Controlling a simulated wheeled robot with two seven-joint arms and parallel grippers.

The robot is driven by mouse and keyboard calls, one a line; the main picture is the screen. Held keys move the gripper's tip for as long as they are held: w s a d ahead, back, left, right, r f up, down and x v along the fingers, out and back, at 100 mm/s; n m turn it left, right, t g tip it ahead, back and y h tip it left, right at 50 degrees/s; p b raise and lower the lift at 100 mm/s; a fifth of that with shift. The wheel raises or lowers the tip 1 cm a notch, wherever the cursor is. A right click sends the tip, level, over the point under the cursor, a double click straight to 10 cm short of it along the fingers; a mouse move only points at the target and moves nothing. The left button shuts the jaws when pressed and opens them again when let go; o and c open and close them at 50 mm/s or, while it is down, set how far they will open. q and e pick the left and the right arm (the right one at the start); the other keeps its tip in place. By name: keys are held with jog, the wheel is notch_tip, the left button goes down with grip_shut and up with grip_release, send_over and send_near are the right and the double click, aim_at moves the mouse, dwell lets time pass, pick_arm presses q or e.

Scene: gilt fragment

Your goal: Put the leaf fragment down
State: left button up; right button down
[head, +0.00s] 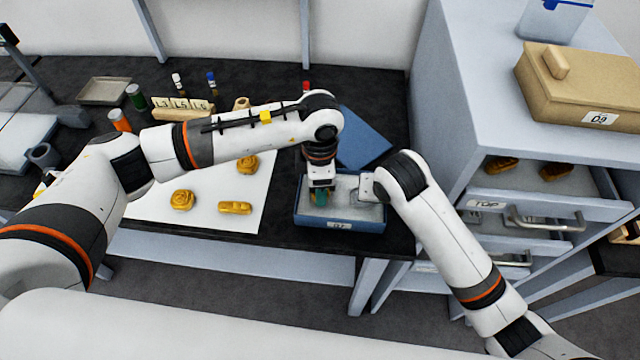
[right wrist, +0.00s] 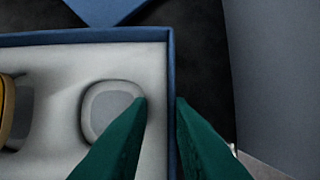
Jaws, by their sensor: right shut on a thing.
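An open blue box (head: 365,226) with a pale, recessed lining stands at the table's front right. My left gripper (head: 320,199) points down into its left part; its fingertips and whatever lies between them are unclear. A gold piece (right wrist: 5,108), probably the leaf fragment, shows at the left edge of the right wrist view, inside the box; its shape is cut off. My right gripper (right wrist: 161,100) is shut on the box's right wall, one green finger inside and one outside. In the head view its fingers are hidden behind my own arm. An empty rounded recess (right wrist: 112,108) lies beside the inner finger.
Three gold fragments (head: 182,200) (head: 247,163) (head: 235,208) lie on a white sheet (head: 150,207). A blue panel (head: 362,137) lies behind the box. A grey drawer cabinet (head: 480,130) stands close on the right, with a tan box (head: 570,95) on top. Labelled blocks (head: 183,106) stand behind.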

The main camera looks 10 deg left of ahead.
pick_arm(q)
jog(key=shift+f, duration=0.7)
jog(key=shift+s, duration=0.1)
jog(key=shift+f, duration=0.15)
